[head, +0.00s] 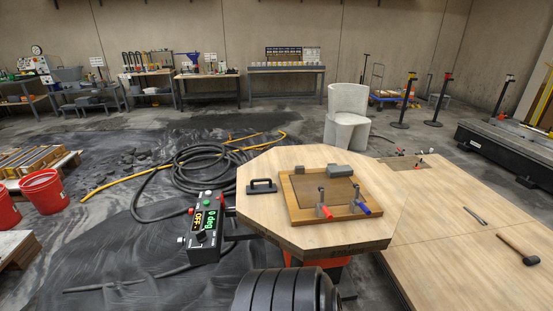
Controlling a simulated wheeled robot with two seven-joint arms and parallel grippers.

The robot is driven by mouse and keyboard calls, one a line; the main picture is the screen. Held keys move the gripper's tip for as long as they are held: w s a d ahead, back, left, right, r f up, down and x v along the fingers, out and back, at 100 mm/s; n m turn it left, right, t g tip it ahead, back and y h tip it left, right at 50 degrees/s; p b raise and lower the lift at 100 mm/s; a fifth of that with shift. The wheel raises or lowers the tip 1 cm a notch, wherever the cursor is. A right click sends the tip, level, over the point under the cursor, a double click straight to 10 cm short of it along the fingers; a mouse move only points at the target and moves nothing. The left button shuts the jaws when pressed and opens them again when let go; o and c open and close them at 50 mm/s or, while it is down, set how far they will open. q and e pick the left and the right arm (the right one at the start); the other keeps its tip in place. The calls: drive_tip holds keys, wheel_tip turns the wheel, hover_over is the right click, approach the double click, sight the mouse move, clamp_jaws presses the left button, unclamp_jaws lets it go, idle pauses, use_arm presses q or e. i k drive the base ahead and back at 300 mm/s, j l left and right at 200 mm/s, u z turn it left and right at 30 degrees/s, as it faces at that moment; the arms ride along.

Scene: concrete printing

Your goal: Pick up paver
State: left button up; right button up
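A small grey rectangular block (340,171), which may be the paver, sits at the back edge of a square wooden frame (293,209). The frame lies on an octagonal wooden tabletop (270,232) in front of me. Two clamps, one with a red handle (327,211) and one with a blue handle (363,208), stand at the front right part of the frame. A flat brown surface (325,192) shows inside the frame. Neither of my grippers is in view.
A black-handled float (261,186) lies left of the frame. A control box (205,227) with a green display stands beside the table's left edge. A hammer (517,248) and a dark bar (475,217) lie on the wooden platform (450,250) at the right.

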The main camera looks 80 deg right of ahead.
sight(334, 172)
drive_tip(key=z, duration=3.2)
drive_tip(key=l, duration=0.3)
drive_tip(key=i+l+z, duration=0.1)
drive_tip(key=l, duration=0.2)
